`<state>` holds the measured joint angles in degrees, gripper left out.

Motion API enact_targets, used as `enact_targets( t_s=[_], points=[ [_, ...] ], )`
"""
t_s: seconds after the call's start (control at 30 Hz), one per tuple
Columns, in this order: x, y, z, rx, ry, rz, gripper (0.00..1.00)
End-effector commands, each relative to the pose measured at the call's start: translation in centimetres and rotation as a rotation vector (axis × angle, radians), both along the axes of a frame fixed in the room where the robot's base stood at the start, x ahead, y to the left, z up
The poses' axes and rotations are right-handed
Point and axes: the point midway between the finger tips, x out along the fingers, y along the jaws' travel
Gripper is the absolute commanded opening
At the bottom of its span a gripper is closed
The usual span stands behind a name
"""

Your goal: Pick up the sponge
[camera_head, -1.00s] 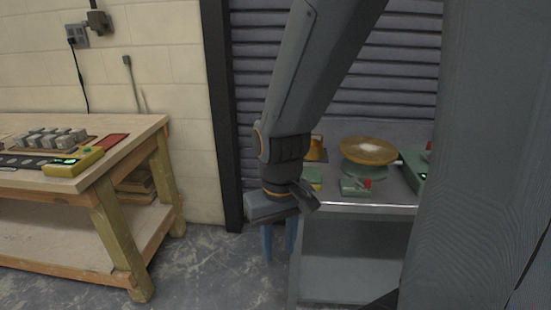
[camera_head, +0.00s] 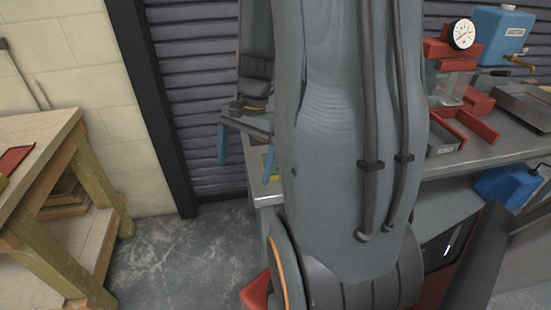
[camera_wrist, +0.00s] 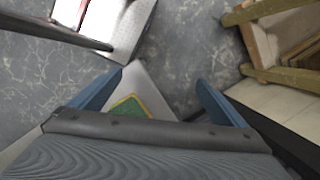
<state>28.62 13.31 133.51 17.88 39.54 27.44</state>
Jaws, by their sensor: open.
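The sponge (camera_wrist: 130,108), green with a yellow edge, lies on the corner of a grey metal bench in the wrist view. The gripper's body hides part of it. In the head view only a small yellow-green patch (camera_head: 266,160) shows beside a finger, mostly behind my arm. My gripper (camera_head: 246,157) is open, its two blue fingers spread and pointing down. It hangs at the bench's left end, apart from the sponge. In the wrist view (camera_wrist: 160,78) the sponge appears nearer the left finger.
A wooden workbench (camera_head: 45,140) stands at left. Bare concrete floor (camera_head: 170,255) lies between them. A shutter wall rises behind.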

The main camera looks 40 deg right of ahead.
Motion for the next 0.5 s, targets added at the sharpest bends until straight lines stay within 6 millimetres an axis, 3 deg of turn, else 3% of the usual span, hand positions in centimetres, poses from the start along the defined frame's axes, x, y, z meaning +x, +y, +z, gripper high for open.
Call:
enact_targets(
  t_s=[0.03, 0.2, 0.33, 0.5],
  points=[
    [-0.3, -2.4, 0.8, 0.03, 0.014, -0.142, 0.96],
    [-0.8, -8.5, 1.9, 0.123, 0.046, -0.548, 0.96],
    [-1.5, -11.8, 2.4, 0.177, 0.061, -0.751, 0.96],
    [-1.8, -13.5, 2.4, 0.211, 0.07, -0.864, 0.96]
  ],
)
